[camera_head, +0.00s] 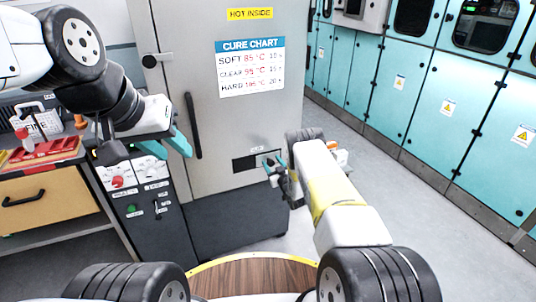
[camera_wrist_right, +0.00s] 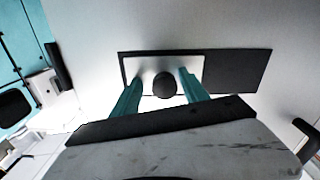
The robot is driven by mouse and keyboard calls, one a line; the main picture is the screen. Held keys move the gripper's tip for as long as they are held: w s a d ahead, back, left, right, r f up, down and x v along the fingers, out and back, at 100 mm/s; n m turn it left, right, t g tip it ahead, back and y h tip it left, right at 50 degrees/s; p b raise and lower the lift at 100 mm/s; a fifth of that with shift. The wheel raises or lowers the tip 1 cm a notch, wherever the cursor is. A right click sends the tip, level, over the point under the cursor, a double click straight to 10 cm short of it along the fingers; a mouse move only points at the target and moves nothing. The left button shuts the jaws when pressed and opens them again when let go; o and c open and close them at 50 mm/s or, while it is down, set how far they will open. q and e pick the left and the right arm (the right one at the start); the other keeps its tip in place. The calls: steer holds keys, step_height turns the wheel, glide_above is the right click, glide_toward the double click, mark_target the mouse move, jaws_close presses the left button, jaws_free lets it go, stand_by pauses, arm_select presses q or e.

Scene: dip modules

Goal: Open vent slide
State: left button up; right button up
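The vent slide is a small silver plate (camera_wrist_right: 145,68) with a round black knob (camera_wrist_right: 164,86), seen in the right wrist view. The plate covers one part of a dark slot (camera_wrist_right: 238,72); the slot's other part shows dark. In the head view the vent (camera_head: 245,163) is low on the grey cabinet's front. My right gripper (camera_wrist_right: 161,92) is open, with its teal fingers on either side of the knob and a gap to each; it also shows in the head view (camera_head: 273,166).
The grey cabinet (camera_head: 206,120) has a long black handle (camera_head: 193,126) and a cure chart (camera_head: 250,67). A control panel (camera_head: 140,200) stands at its left. A bench (camera_head: 60,232) with a red tray (camera_head: 42,151) is further left. Teal cabinets (camera_head: 390,95) line the right, with clear floor before them.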

steer(key=shift+s, duration=0.1)
steer(key=v, duration=0.7)
steer(key=shift+s, duration=0.25)
steer(key=shift+d+r, duration=0.1)
steer(key=w+d+r+m+g+h, duration=0.1)
steer(key=w+d+r+m+h, duration=0.15)
steer(key=r, duration=0.85)
steer(key=w+d+r+m+g+h, duration=0.1)
steer(key=w+d+r+h, duration=0.15)
steer(key=r, duration=0.85)
steer(key=s+d+r+g, duration=0.1)
steer(key=s+r, duration=0.2)
steer(key=r, duration=0.2)
steer(key=s+r+g, duration=0.1)
steer(key=s+r, duration=0.2)
steer(key=r, duration=0.2)
steer(key=s+a+r+m+g, duration=0.1)
steer(key=s+r+g, duration=0.1)
steer(key=s+r, duration=0.5)
steer(key=s+r+m+g, duration=0.1)
steer(key=s+r, duration=0.3)
steer(key=s, duration=0.7)
steer(key=s+a+g, duration=0.1)
steer(key=s+g, duration=0.1)
steer(key=s, duration=1)
steer(key=s+a+g+y, duration=0.1)
steer(key=s+a+g, duration=0.1)
steer(key=s, duration=1)
steer(key=shift+s+y, duration=0.3)
steer(key=shift+s, duration=0.1)
